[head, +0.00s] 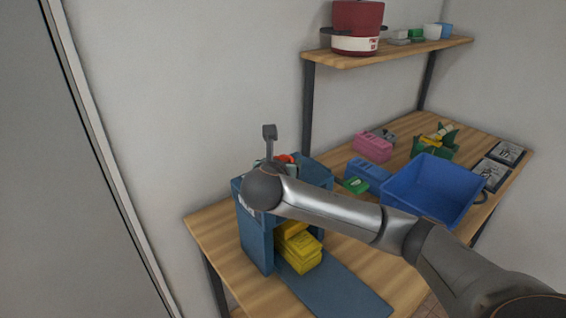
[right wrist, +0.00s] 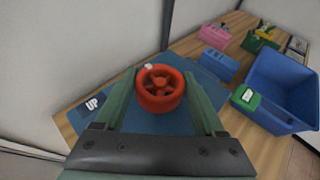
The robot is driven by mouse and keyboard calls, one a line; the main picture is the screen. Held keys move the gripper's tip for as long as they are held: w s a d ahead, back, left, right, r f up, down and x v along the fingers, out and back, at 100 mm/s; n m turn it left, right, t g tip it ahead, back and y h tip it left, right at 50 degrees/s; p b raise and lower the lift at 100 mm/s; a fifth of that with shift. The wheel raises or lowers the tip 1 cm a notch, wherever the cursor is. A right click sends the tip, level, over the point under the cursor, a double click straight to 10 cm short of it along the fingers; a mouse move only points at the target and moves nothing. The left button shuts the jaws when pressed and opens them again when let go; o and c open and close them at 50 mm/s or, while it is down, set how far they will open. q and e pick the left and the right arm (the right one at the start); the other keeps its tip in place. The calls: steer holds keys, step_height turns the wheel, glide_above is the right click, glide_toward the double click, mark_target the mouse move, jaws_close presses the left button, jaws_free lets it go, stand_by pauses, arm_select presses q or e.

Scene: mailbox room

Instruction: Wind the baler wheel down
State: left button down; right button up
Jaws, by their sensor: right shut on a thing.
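The blue baler (head: 257,235) stands on the left end of the wooden table. Its red wheel (right wrist: 168,103) is on top and shows in the right wrist view between the two green fingers of my right gripper (right wrist: 160,80). The gripper is shut on the wheel. In the head view my own wrist hides most of the gripper, and only a bit of red wheel (head: 286,158) shows behind it. Yellow blocks (head: 304,262) sit in the open lower part of the baler. A label reading "UP" (right wrist: 92,104) is on the baler's top. My left gripper is not in view.
A blue bin (head: 425,205), a small blue box (head: 367,174), a pink box (head: 372,147) and a green container (head: 431,151) stand on the table to the right. A shelf (head: 400,52) with a red pot (head: 356,25) is above. A wall is close behind the baler.

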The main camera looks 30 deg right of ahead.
steer(key=m+g+h, duration=0.1)
steer(key=m+g, duration=0.1)
steer(key=m+g+h, duration=0.2)
steer(key=m+g, duration=0.1)
steer(key=shift+w+a+f+m+g, duration=0.1)
steer(key=shift+a+f+m+g, duration=0.05)
steer(key=shift+a+m+g, duration=0.15)
steer(key=m+g+h, duration=0.1)
steer(key=m+g, duration=0.2)
steer(key=g, duration=0.1)
steer(key=shift+d+m, duration=0.1)
steer(key=shift+m, duration=0.2)
steer(key=shift+d+m+g, duration=0.1)
steer(key=shift+m+g, duration=1)
steer(key=shift+g, duration=0.3)
steer(key=shift+m+g, duration=0.6)
steer(key=shift+g, duration=0.1)
steer(key=o, duration=1.3)
steer(key=shift+d, duration=0.1)
steer(key=shift+o, duration=0.2)
steer(key=shift+w, duration=0.1)
